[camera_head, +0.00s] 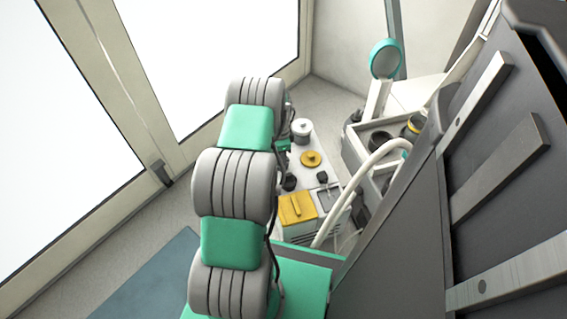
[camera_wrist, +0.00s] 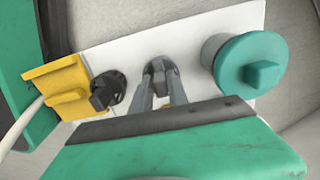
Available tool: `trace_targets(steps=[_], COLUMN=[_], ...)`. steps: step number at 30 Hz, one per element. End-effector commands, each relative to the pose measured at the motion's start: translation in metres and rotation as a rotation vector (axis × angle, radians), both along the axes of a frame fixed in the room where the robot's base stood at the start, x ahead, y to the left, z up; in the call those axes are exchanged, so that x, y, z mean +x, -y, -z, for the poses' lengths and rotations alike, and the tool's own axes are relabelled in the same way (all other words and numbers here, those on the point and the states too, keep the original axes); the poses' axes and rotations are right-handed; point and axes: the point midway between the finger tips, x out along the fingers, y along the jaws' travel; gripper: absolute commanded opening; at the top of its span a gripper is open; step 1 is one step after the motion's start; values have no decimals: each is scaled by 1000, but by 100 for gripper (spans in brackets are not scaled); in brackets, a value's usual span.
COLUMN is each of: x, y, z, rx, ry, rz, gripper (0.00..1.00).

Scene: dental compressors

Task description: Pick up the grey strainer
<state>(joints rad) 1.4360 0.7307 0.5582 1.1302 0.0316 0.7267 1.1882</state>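My gripper (camera_wrist: 161,72) reaches over the white top (camera_wrist: 195,38) in the wrist view. Its two grey fingers stand apart with a narrow gap. A dark round thing (camera_wrist: 159,61) shows right at the fingertips; it may be the grey strainer, but the fingers cover much of it. I cannot tell whether they touch it. To its left is a black knobbed piece (camera_wrist: 104,92). A grey lidded pot (camera_head: 301,131) stands at the far end of the white top in the head view.
A yellow block (camera_wrist: 62,86) lies left and a teal lidded container (camera_wrist: 246,62) stands right in the wrist view. In the head view, a yellow round lid (camera_head: 311,159) and small black pieces (camera_head: 322,177) share the top. A grey holder (camera_head: 372,140) with a white hose stands at right.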

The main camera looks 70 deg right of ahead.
Motion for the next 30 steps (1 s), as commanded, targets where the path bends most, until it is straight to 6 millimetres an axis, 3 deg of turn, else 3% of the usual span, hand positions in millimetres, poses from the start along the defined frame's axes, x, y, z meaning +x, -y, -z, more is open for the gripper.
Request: trace_targets(steps=[5,12,30], x=[0,0,0], y=[1,1,1], z=[-2,-2,-7], rx=[-2,-2,-2], ry=[0,0,0], rz=[0,0,-1], gripper=[19,0,0])
